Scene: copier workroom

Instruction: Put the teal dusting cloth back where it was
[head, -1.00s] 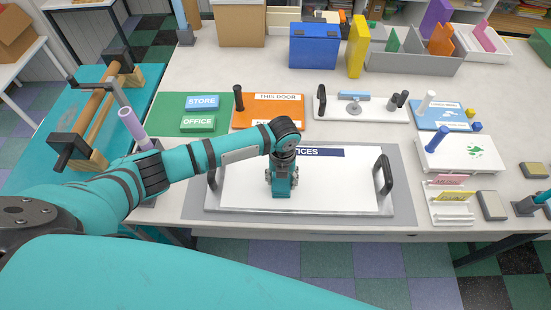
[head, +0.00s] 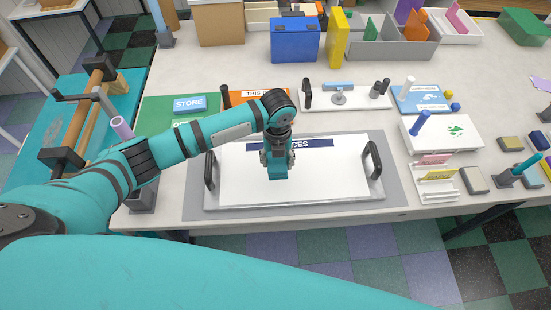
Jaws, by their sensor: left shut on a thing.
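My left gripper (head: 277,162) points down over the white notice board (head: 330,180), just in front of its dark blue title strip (head: 315,143). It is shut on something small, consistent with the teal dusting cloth. The cloth cannot be told apart from the teal gripper parts, and I cannot tell whether it touches the board. The board lies on a grey mat (head: 195,200) and has a black handle at each end. My right gripper is not in view.
Behind the board are a green board with a STORE block (head: 190,103), an orange board (head: 262,95) and a white tray (head: 362,100). A white card holder (head: 435,183) stands right of the mat. A lilac tube (head: 121,128) stands close to my left arm.

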